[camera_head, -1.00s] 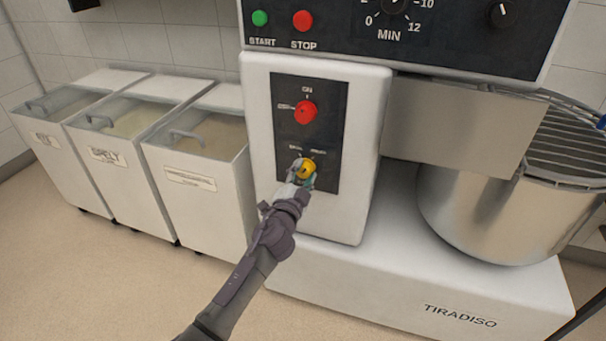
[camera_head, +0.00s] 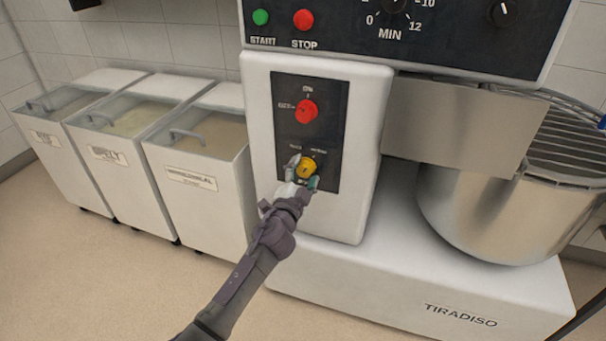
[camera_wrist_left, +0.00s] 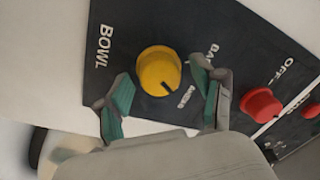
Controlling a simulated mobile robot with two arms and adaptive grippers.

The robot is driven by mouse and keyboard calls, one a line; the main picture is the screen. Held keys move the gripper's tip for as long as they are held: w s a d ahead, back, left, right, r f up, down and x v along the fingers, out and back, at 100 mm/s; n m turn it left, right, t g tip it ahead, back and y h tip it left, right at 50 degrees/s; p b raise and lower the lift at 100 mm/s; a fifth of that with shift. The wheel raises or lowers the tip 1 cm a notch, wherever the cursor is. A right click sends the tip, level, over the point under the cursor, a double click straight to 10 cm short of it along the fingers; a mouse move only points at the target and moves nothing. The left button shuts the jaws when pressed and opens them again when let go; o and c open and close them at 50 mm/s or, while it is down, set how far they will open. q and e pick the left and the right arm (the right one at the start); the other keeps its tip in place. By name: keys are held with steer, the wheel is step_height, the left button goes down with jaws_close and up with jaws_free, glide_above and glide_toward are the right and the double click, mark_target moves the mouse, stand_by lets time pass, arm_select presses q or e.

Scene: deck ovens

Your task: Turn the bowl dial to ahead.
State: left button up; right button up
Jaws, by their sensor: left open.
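The bowl dial (camera_head: 308,167) is a round yellow knob low on the mixer's black front panel. In the left wrist view the dial (camera_wrist_left: 158,70) has a dark mark on its lower-right side, towards a small white label (camera_wrist_left: 187,97) that is hard to read. Another label (camera_wrist_left: 211,52), starting "BA", is partly hidden by a finger. The word BOWL (camera_wrist_left: 104,46) is printed on the panel. My left gripper (camera_head: 303,172) is open in front of the dial. Its teal-padded fingers show in the wrist view (camera_wrist_left: 160,90), one on each side of the dial with gaps. My right gripper is not in view.
A red knob (camera_head: 306,111) sits above the dial. Green START (camera_head: 260,17) and red STOP (camera_head: 303,19) buttons are on the upper panel. The steel bowl (camera_head: 500,215) is at the right. Several white bins (camera_head: 205,195) stand at the left, with bare floor in front.

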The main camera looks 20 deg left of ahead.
arm_select(q)
steer(key=s, duration=1.2)
steer(key=shift+f, duration=0.4)
